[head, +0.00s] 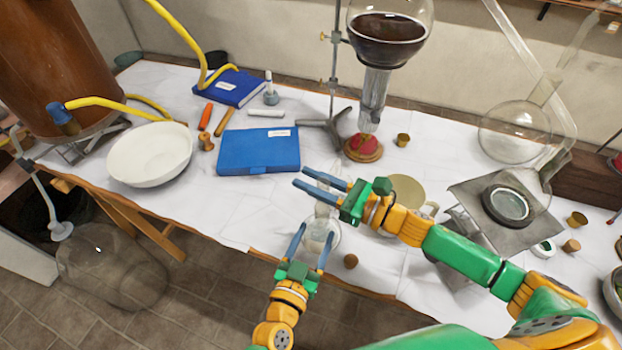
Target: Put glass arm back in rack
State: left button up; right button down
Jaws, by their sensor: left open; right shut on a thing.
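A small clear glass vessel (322,236) with a narrow neck stands near the front edge of the table. My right gripper (302,178) is shut at the top of its neck, with its fingers pointing left; the exact contact is hard to see. My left gripper (315,230) is open, its two fingers reaching up on either side of the vessel's body. A long clear glass tube (525,55) slopes down at the right, near a round glass flask (514,132). I cannot clearly pick out a rack.
A cream mug (408,190) stands close behind my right gripper, and a cork (350,261) lies right of my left gripper. A dark-filled flask (388,38) hangs on a stand. A blue book (258,158) and white bowl (150,165) are left.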

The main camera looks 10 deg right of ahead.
aim_at(319, 225)
pick_arm(q)
jog(key=shift+x, duration=2.35)
pick_arm(e)
jog(key=shift+f, duration=0.1)
pick_arm(q)
jog(key=c, duration=0.9)
grip_shut()
pick_arm(e)
jog(key=c, duration=1.3)
grip_release()
grip_shut()
pick_arm(q)
jog(key=shift+f, duration=0.1)
pick_arm(e)
notch_tip(319, 225, up, 7)
jog(key=shift+f, duration=0.15)
